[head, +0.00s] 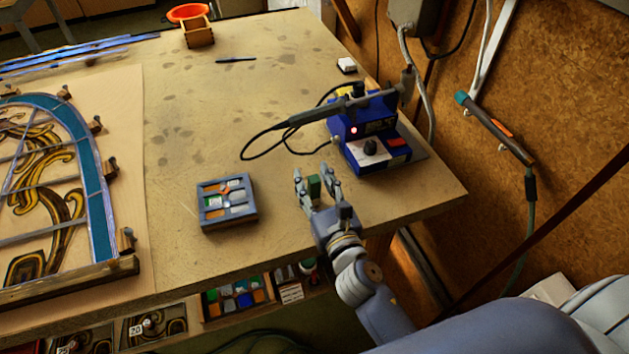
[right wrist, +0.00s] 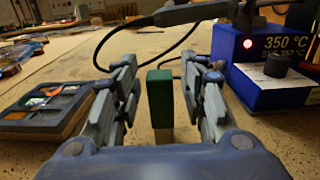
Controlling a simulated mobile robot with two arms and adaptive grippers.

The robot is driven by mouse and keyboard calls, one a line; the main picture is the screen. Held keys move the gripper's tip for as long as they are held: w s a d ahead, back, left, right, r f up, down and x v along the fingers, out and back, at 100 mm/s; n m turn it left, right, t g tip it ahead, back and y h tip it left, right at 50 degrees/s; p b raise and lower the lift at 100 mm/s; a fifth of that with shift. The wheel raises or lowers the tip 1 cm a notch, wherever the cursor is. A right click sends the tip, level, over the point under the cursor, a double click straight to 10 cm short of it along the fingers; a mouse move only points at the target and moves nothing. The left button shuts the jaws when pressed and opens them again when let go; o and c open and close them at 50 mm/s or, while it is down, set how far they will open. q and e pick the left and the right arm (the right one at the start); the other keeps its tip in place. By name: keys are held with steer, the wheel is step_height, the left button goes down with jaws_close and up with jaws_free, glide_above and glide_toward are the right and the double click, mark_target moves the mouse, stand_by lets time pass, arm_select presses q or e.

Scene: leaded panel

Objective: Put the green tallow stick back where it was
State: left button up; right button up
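The green tallow stick (head: 314,188) stands upright between the fingers of my right gripper (head: 313,180), near the table's right front. In the right wrist view the stick (right wrist: 159,95) has a green upper part and a pale tan lower part. My right gripper (right wrist: 160,85) is open around it, with a visible gap on each side. The stick's foot seems to be on the table. A small grey compartment box (head: 228,222) lies to the left of the gripper. It holds small coloured pieces. My left gripper is not in view.
A blue soldering station (head: 350,130) with an iron and black cable stands just behind the right gripper. The leaded panel (head: 95,195) lies at the left.

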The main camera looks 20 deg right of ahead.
steer(key=shift+r, duration=0.15)
steer(key=s+b, duration=0.1)
steer(key=s, duration=0.2)
steer(key=s+b, duration=0.1)
steer(key=s, duration=0.2)
steer(key=s+b, duration=0.1)
steer(key=s, duration=0.3)
steer(key=shift+d+f+b, duration=0.2)
steer(key=shift+f+b, duration=0.05)
steer(key=shift+b, duration=0.15)
steer(key=shift+s+r+b, duration=0.25)
steer(key=shift+s+b, duration=0.15)
steer(key=shift+s, duration=0.65)
